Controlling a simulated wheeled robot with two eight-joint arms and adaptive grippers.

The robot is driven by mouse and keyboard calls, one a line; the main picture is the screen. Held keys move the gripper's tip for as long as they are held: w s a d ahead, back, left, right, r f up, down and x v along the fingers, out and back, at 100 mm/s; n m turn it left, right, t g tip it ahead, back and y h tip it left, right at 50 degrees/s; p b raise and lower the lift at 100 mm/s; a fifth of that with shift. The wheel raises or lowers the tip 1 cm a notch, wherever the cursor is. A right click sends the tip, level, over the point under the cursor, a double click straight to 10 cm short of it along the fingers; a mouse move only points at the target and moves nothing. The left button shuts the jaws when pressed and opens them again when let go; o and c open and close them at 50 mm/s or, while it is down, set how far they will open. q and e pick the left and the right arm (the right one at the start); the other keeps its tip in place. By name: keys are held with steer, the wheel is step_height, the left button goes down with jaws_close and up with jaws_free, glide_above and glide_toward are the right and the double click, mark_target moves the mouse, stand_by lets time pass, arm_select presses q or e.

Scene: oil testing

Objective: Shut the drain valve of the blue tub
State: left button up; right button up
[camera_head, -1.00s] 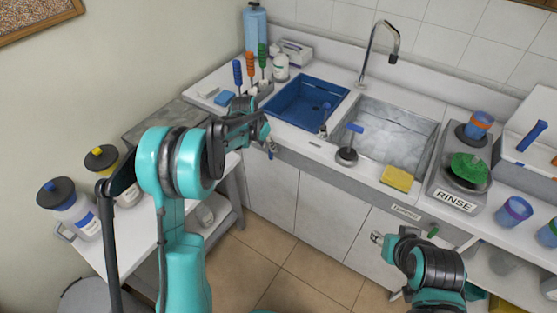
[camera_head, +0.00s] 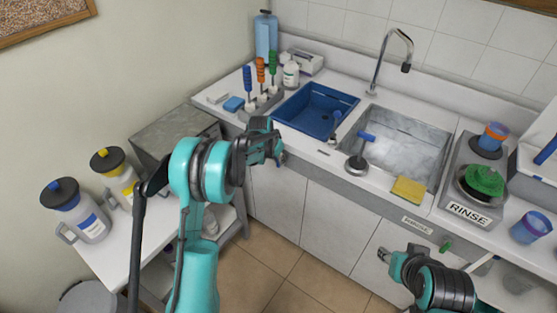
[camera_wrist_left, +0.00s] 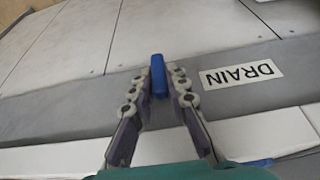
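The blue tub (camera_head: 343,99) is set in the counter, left of the steel sink. A blue valve handle (camera_wrist_left: 159,77) stands out at the grey counter front, beside an upside-down DRAIN label (camera_wrist_left: 242,75) in the left wrist view. My left gripper (camera_wrist_left: 160,80) has its two fingertips close against both sides of this handle and looks shut on it. In the head view the left gripper (camera_head: 277,149) is at the counter front below the tub, and the valve is mostly hidden behind it. My right gripper (camera_head: 384,255) hangs low in front of the cabinets, away from the tub; its fingers are too small to judge.
The steel sink (camera_head: 436,133) has a blue-handled plunger (camera_head: 358,165) at its near left edge and a yellow sponge (camera_head: 408,190) in front. Coloured-handled tools (camera_head: 261,80) stand left of the tub. A side table with jugs (camera_head: 83,214) is at the left. Floor in front is clear.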

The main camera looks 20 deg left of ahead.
arm_select(q)
steer(key=shift+d+y, duration=0.1)
steer(key=shift+y, duration=0.2)
jaws_close()
steer(key=shift+s+d+f+m+t+y+b, duration=0.1)
steer(key=shift+d+m+t+y+b, duration=0.2)
steer(key=shift+y, duration=0.6)
steer(key=shift+s+d+f+m+t+y+b, duration=0.1)
steer(key=shift+f+m+t+y+b, duration=0.15)
steer(key=shift+m+t+y+b, duration=1.3)
steer(key=shift+s+d+f+n+t+y+b, duration=0.2)
steer(key=shift+t+y, duration=0.65)
steer(key=shift+y, duration=1.65)
steer(key=shift+w+d+f+m+t+y+b, duration=0.2)
steer(key=shift+m+t+y+b, duration=0.45)
steer(key=shift+t+y, duration=1)
steer(key=shift+s+a+g+y, duration=0.15)
steer(key=shift+g+y, duration=0.3)
steer(key=shift+y, duration=0.25)
steer(key=o, duration=0.7)
jaws_free()
